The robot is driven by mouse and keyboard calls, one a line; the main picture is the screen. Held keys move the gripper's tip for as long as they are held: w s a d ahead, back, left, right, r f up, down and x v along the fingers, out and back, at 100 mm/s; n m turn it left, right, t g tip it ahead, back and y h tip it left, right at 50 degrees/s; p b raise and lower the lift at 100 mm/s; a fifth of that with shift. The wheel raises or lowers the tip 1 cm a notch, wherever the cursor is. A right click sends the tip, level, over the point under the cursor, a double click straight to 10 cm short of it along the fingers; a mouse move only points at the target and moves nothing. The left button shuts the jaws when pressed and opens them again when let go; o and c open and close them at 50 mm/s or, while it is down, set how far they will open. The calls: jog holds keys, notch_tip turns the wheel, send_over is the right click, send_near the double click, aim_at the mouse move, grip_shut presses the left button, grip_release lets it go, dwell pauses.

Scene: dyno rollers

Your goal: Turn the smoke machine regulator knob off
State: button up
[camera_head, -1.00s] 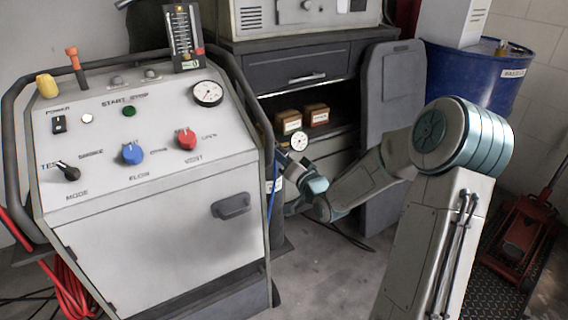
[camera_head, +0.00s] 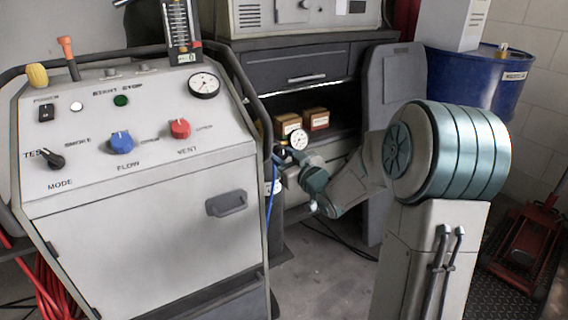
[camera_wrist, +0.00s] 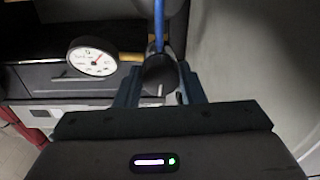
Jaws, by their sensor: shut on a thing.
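The smoke machine is the grey cabinet (camera_head: 150,245) with a sloped control panel at the left of the head view. A white-faced gauge (camera_head: 299,139) stands beside its right side; it also shows at upper left in the wrist view (camera_wrist: 91,57). In the wrist view a dark round knob (camera_wrist: 159,73) sits below a blue hose (camera_wrist: 159,25). My gripper (camera_wrist: 160,87) is shut on this knob, with one finger on each side. In the head view my wrist is beside the machine's right side, and the fingertips are hard to make out. The knob's turned position cannot be read.
The panel carries a blue FLOW knob (camera_head: 121,142), a red VENT knob (camera_head: 180,128) and a black MODE knob (camera_head: 53,158). A dark tube frame (camera_head: 248,95) edges the machine near my wrist. A blue drum (camera_head: 476,75) and red jack (camera_head: 523,245) stand right.

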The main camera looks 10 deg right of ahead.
jog(key=shift+n+b, duration=0.35)
jog(key=shift+n, duration=0.25)
jog(key=shift+r, duration=0.1)
jog(key=o, duration=1)
jog(key=shift+p+v, duration=1.85)
jog(key=shift+v, duration=5)
jog(key=shift+r, duration=0.1)
